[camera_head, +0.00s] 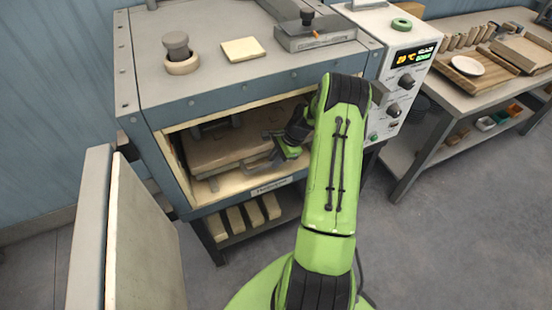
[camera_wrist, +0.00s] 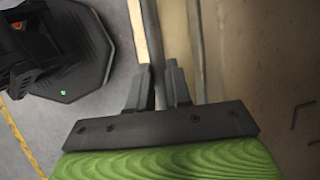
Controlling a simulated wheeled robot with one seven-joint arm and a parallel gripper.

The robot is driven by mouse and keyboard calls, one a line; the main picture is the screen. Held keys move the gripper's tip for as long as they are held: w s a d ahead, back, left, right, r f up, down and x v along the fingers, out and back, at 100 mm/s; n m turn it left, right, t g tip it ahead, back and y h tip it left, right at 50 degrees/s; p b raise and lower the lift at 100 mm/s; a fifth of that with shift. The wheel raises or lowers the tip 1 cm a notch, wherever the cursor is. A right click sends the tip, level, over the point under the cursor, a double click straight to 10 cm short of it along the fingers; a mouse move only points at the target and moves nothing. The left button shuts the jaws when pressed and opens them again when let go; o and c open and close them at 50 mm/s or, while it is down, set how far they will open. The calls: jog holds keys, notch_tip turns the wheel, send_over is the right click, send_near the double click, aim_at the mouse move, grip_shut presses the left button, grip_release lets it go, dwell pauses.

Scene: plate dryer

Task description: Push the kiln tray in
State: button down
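The kiln tray (camera_head: 215,155) is a brown slab-like piece inside the open kiln (camera_head: 165,118), with its front near the opening. A thin grey bar (camera_head: 262,163) shows at its front right. My gripper (camera_head: 277,153) is at the right part of the opening, by the tray's front edge, partly hidden by my arm. In the wrist view, the two dark fingertips (camera_wrist: 161,80) stand a little apart with a thin grey bar (camera_wrist: 156,30) running between them. Whether they press on it is not clear.
The kiln door (camera_head: 143,240) stands open at the left. A control panel (camera_head: 405,75) is on the kiln's right side. Several bricks (camera_head: 254,213) lie on the shelf below. A side table (camera_head: 480,85) with trays stands at the right. Open floor lies in front.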

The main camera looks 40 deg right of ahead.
jog(key=c, duration=1.1)
grip_release()
jog(key=shift+w+d, duration=0.15)
jog(key=shift+w, duration=0.2)
jog(key=shift+o, duration=0.2)
jog(key=shift+s, duration=0.1)
jog(key=shift+r, duration=0.2)
jog(key=p+v, duration=0.1)
jog(key=v, duration=0.2)
jog(key=shift+d+r, duration=0.1)
jog(key=shift+r, duration=0.05)
jog(key=s+d, duration=0.8)
jog(key=shift+d+f, duration=0.3)
jog(key=shift+d, duration=0.1)
